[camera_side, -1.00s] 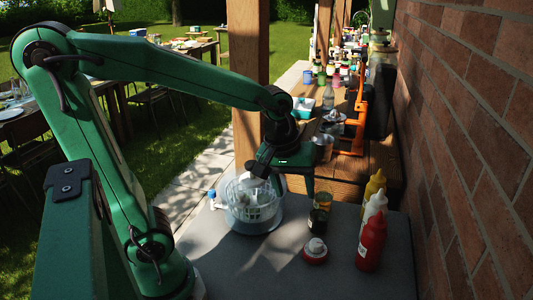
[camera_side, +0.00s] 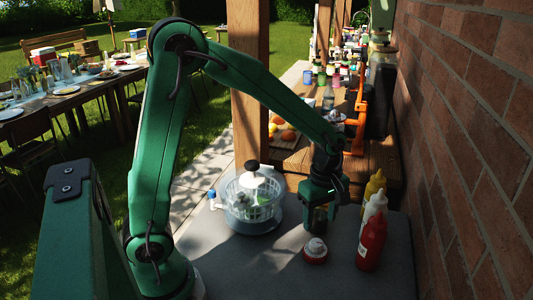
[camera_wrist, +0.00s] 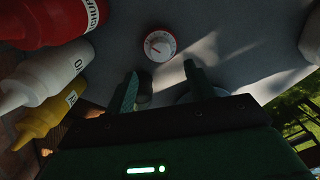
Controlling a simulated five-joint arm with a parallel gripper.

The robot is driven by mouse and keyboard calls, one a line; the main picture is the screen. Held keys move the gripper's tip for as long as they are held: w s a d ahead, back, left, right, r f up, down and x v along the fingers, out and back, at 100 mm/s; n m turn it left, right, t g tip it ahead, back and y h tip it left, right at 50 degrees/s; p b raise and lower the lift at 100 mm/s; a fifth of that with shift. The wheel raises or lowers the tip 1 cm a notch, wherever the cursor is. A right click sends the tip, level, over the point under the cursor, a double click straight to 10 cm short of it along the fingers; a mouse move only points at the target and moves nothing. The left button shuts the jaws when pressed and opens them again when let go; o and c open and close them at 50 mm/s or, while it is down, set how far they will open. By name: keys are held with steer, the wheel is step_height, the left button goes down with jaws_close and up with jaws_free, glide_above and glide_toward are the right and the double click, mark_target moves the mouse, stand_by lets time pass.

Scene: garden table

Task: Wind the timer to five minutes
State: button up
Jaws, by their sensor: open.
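The timer (camera_side: 315,252) is a small round red piece with a white top, standing on the grey tabletop. In the wrist view its white dial (camera_wrist: 160,44) with a red rim and marks shows from above; the numbers are too small to read. My gripper (camera_side: 313,228) points down just behind the timer in the side view. In the wrist view its two fingers (camera_wrist: 161,80) are apart, with the timer beyond their tips and not between them. The fingers look clear of the timer.
Red (camera_side: 371,243), white (camera_side: 374,207) and yellow (camera_side: 375,184) squeeze bottles stand close on the right, before the brick wall. A salad spinner (camera_side: 253,205) stands on the left. Two small jars are mostly hidden behind my gripper. The table's front is clear.

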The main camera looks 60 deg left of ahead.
mark_target(316, 242)
steer(key=shift+f, duration=0.1)
steer(key=shift+f, duration=3.75)
steer(key=shift+c, duration=0.2)
steer(key=c, duration=0.9)
